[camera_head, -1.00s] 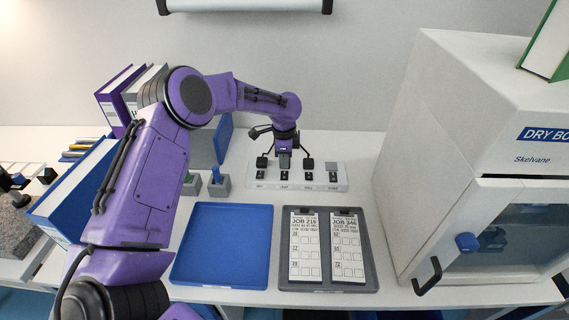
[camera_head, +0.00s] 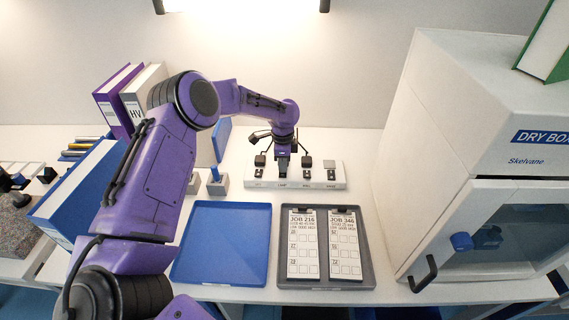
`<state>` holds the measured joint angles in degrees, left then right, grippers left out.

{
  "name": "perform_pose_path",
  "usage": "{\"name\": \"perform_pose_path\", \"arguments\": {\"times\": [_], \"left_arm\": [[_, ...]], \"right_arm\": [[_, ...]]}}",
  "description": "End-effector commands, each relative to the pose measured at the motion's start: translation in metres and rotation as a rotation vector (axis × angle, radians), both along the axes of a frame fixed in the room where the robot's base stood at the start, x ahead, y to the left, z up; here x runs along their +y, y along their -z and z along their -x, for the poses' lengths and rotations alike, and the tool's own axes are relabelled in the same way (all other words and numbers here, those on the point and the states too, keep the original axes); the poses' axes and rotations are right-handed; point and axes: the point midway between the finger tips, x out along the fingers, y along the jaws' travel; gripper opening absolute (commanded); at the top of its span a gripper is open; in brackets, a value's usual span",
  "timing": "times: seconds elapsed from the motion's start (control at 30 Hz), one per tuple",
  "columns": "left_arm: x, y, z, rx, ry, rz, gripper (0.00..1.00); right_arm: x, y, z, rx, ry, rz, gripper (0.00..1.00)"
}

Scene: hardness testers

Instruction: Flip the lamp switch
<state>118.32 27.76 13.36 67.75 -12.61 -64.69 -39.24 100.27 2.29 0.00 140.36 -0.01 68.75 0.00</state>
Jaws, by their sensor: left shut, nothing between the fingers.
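A white switch panel (camera_head: 317,185) lies on the bench near the wall, with several small dark switches in a row. The label under the second switch from the left seems to read LAMP. My left gripper (camera_head: 283,172) is shut and empty, pointing down at that second switch. The gripper hides most of the switch, so I cannot tell its position or whether the tips touch it. The lamp (camera_head: 240,5) on the wall at the top edge is bright and lights the wall below it. My right gripper is not in view.
A blue tray (camera_head: 222,277) and a grey holder (camera_head: 321,283) with two job cards lie in front of the panel. A white dry box (camera_head: 460,120) stands at the right. Binders (camera_head: 120,98) stand behind my left arm. Small grey blocks (camera_head: 218,188) sit left of the panel.

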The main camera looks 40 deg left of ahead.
Motion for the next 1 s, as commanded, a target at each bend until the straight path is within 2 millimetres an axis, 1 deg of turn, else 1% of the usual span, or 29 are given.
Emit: {"name": "perform_pose_path", "arguments": {"times": [0.03, 0.23, 0.53, 0.63, 0.67, 0.77, 0.87, 0.93, 1.0], "left_arm": [[-0.001, -0.002, 0.003, 0.004, 0.001, 0.0, 0.0], [-0.007, -0.006, 0.009, 0.002, 0.002, 0.0, 0.0], [-0.008, -0.004, 0.011, 0.001, 0.002, 0.0, 0.0], [-0.007, -0.008, 0.011, 0.001, 0.002, 0.0, 0.0], [-0.007, -0.011, 0.011, 0.001, 0.001, 0.0, 0.0], [-0.004, -0.029, 0.01, 0.001, -0.002, -0.001, 0.0], [0.001, -0.056, 0.009, 0.0, -0.006, -0.002, 0.0], [0.003, -0.057, 0.006, -0.004, -0.007, -0.001, 0.0], [0.005, -0.074, 0.004, -0.004, -0.009, -0.001, 0.0]], "right_arm": [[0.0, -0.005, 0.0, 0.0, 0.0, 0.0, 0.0], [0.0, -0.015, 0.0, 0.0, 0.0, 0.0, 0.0], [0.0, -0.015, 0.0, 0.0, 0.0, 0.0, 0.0], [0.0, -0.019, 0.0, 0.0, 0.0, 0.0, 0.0], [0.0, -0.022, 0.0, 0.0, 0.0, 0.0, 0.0], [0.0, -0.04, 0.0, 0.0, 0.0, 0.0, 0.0], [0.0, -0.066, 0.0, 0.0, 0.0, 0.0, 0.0], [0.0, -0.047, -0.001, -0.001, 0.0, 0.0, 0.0], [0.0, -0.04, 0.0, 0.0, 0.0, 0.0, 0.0]]}}
